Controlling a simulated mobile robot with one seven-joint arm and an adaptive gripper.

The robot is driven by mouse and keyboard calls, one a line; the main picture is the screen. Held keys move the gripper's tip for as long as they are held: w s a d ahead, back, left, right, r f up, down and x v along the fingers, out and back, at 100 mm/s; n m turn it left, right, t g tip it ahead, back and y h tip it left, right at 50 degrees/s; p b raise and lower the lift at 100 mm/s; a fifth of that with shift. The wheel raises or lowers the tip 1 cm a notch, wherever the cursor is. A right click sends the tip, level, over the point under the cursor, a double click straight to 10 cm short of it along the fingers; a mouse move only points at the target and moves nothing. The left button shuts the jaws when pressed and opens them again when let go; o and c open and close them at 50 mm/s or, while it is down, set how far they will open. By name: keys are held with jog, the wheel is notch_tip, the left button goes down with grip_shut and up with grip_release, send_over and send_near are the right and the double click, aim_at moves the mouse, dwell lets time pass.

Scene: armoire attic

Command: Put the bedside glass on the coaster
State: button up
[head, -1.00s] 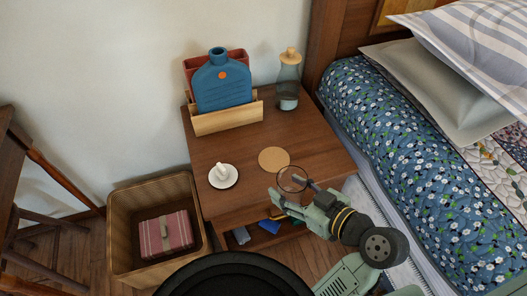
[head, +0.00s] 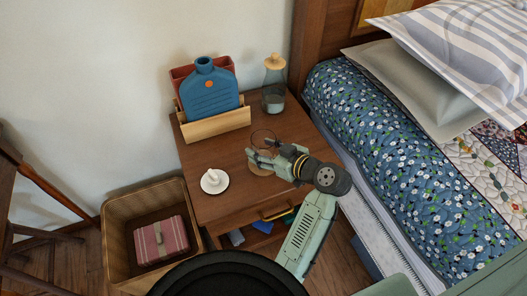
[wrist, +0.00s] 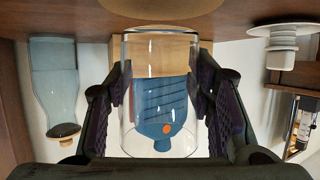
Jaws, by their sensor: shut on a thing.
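The clear, empty bedside glass (wrist: 160,95) stands between the two dark fingers of my gripper (head: 265,158), which is shut on its sides. In the wrist view, which is upside down, a finger presses each side of the glass. In the head view, the rim of the glass (head: 263,137) shows just above the fingers. The round tan coaster (head: 258,171) lies on the nightstand under my gripper, mostly hidden by it. The glass is over or close to the coaster; I cannot tell whether its base touches.
On the nightstand (head: 215,150) are a white dish (head: 215,182) to the left, a wooden rack (head: 217,125) with a blue bottle (head: 208,90) behind, and a stoppered carafe (head: 273,90) at the back right. The bed (head: 385,125) is to the right, a wicker basket (head: 120,215) to the left.

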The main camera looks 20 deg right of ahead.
jog(key=shift+f, duration=0.9)
jog(key=shift+f, duration=0.2)
jog(key=o, duration=1.3)
jog(key=shift+r, duration=0.1)
